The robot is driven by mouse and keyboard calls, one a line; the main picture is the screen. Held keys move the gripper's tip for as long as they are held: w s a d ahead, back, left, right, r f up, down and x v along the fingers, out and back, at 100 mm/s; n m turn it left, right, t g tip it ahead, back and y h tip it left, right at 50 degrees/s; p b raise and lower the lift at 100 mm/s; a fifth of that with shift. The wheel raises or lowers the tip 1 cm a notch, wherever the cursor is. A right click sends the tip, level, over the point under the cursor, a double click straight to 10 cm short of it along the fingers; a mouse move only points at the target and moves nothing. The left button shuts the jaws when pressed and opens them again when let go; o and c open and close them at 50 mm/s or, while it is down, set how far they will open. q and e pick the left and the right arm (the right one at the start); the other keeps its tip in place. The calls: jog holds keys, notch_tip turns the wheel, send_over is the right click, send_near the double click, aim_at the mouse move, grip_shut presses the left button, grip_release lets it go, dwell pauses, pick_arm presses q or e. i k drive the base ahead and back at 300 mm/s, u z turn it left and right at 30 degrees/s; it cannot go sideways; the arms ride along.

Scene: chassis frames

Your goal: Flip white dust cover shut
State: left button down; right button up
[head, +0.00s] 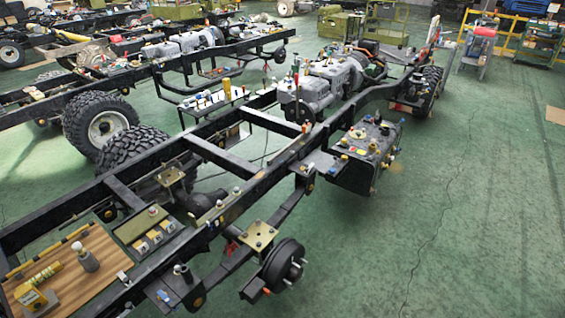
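I cannot make out for sure which thing is the white dust cover. A small white piece (124,277) lies at the right edge of the wooden board (75,285), near the front left, too small to tell if it is a cover. A grey knob with a white top (84,256) stands on the same board. Neither of my grippers shows in the head view.
A long black chassis frame (125,193) runs from the front left to the back, with an engine (318,85) and a black tank (365,155). A hub (283,265) sticks out at the front. A second chassis and tyres (100,122) stand left. The green floor (470,200) at right is clear.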

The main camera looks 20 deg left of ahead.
aim_at(307, 170)
jog(key=u, duration=0.5)
jog(key=i, duration=1.5)
jog(key=z, duration=0.25)
